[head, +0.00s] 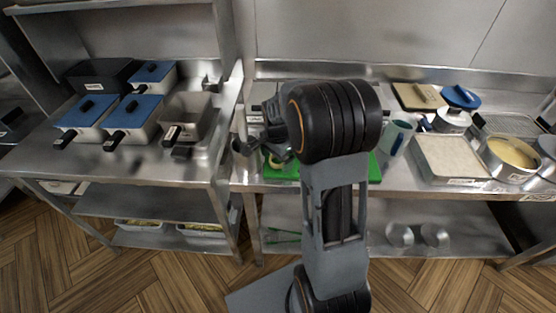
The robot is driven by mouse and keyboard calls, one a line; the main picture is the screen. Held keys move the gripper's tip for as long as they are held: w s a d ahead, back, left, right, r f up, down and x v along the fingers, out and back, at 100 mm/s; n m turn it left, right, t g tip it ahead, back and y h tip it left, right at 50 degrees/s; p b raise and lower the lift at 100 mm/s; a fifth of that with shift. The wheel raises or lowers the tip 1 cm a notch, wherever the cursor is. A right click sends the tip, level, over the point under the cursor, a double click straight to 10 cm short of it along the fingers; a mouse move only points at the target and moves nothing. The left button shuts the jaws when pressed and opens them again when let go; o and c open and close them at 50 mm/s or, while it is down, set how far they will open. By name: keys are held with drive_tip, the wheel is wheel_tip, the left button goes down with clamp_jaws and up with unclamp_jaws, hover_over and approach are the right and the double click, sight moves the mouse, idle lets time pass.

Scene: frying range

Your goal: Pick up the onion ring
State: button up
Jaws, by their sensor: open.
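My gripper (273,152) is partly visible to the left of my arm's large black joint. It is open and low over the left end of a green cutting board (287,173). A small pale ring-like shape (275,162) shows at the fingertips on the board. It looks like the onion ring, but it is too small and too covered to be sure. I cannot tell whether the fingers touch it. My arm hides the middle of the board.
Further right are a shallow tray (450,160) and a round pot (510,158) of yellowish content. Blue-topped fryer baskets (133,112) stand on the left counter. A metal post (228,110) rises left of my gripper.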

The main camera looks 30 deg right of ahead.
drive_tip(key=c, duration=0.8)
drive_tip(key=shift+r, duration=0.1)
